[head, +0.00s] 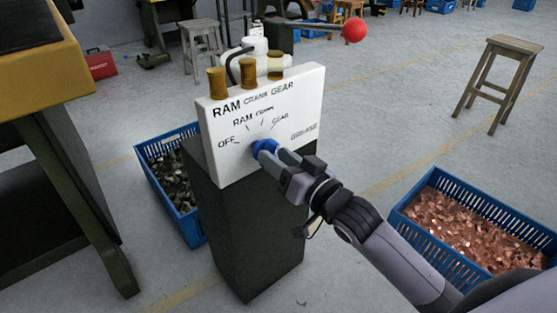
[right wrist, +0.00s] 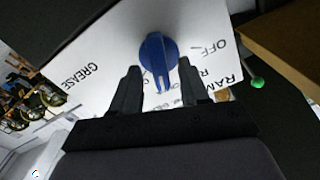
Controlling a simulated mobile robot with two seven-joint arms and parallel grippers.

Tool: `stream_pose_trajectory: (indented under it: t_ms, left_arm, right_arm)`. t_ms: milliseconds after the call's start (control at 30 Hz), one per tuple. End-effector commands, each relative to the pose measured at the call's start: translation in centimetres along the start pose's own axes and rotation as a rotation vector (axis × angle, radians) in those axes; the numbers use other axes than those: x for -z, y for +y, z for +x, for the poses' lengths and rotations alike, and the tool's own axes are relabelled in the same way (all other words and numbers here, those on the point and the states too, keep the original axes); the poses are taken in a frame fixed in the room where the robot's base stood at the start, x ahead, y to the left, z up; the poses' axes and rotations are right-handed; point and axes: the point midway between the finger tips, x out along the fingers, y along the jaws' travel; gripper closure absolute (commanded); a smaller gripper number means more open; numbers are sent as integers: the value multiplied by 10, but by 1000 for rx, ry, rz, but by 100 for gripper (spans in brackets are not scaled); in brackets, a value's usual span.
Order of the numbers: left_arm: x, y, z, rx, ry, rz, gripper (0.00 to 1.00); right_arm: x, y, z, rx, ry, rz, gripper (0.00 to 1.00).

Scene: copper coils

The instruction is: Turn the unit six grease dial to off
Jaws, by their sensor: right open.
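A blue grease dial (right wrist: 158,52) sits on the white panel (head: 300,103) of a dark pedestal. The panel reads RAM CRANK GEAR, with OFF, RAM, CRANK, GEAR and GREASE around the dial. My right gripper (head: 272,153) reaches the dial from the lower right and partly hides it in the head view. In the right wrist view its open fingers (right wrist: 159,66) stand either side of the dial, with gaps visible; contact is not clear. The dial's ridge points between the fingers, away from the OFF mark. My left gripper is not in view.
Brass cylinders (head: 217,83) and a white container (head: 256,58) stand behind the panel. A red ball on a rod (head: 354,30) is above it. Blue crates stand left (head: 157,185) and right (head: 412,233) of the dark pedestal (head: 250,235). A yellow-topped bench (head: 52,75) is at left.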

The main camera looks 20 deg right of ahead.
Motion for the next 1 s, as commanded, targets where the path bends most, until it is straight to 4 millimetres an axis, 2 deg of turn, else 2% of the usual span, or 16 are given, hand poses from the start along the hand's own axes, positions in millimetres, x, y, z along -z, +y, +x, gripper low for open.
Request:
stream_pose_trajectory:
  t_ms: [367,500,767,1000]
  left_arm:
    - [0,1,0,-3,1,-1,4]
    - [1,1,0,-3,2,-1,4]
    - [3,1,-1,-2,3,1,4]
    - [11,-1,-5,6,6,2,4]
  right_arm:
    - [0,0,4,0,0,0,55]
    - [0,0,4,0,0,-1,100]
    - [1,0,4,0,0,-9,100]
    - [3,-1,4,-1,-1,-91,100]
